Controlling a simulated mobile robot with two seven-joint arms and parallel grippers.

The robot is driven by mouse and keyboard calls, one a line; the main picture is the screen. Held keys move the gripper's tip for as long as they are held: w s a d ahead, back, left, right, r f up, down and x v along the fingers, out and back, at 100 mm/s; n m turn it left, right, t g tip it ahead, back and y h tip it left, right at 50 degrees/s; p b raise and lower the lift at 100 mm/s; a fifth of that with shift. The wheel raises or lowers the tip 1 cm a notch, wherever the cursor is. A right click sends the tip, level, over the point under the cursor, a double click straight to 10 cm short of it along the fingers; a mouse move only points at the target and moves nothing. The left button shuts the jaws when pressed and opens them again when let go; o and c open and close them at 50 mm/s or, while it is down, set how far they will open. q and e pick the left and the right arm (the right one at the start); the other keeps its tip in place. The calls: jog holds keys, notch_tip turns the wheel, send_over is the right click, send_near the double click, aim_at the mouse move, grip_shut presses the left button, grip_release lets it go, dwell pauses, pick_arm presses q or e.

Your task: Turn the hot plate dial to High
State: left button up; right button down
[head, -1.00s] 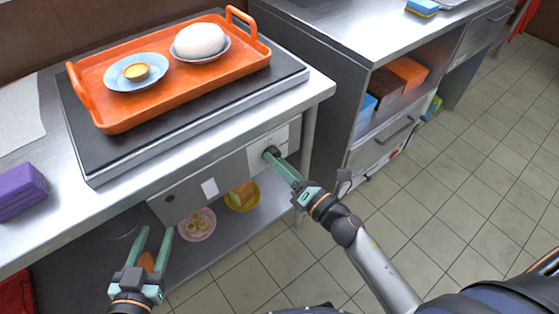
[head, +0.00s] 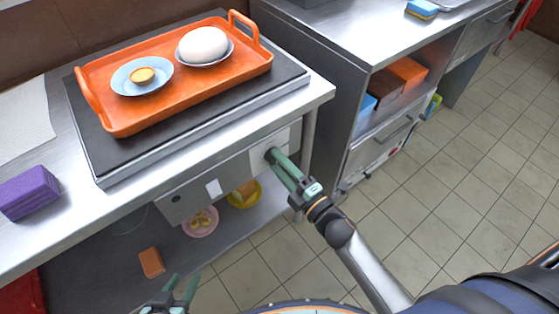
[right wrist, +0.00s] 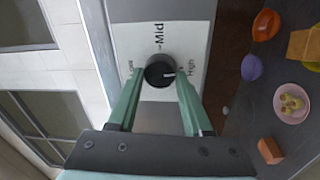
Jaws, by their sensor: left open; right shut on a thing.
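The hot plate (head: 125,172) is a dark slab on the steel counter. Its black dial (right wrist: 159,71) is on a pale panel (head: 262,158) on the counter's front. The right wrist view shows "Mid" and "High" around the dial, plus a small label on the left that is hard to read. The dial's white mark points right, toward "High". My right gripper (head: 274,160) is shut on the dial, with one finger on each side; it also shows in the right wrist view (right wrist: 160,84). My left gripper (head: 180,286) is open and empty at the bottom edge of the head view.
An orange tray (head: 135,122) with two dishes, one holding a white rounded thing, stands on the hot plate. A purple block (head: 28,192) is at the left. A pink bowl (head: 201,222) and an orange block (head: 151,262) are on the lower shelf. The floor at right is clear.

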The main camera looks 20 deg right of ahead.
jog(key=shift+r+m, duration=0.1)
jog(key=shift+m, duration=0.4)
jog(key=shift+c, duration=1.6)
grip_release()
jog(key=v, duration=1.2)
jog(key=shift+s+p, duration=0.2)
jog(key=shift+p, duration=0.25)
jog(key=shift+d, duration=0.1)
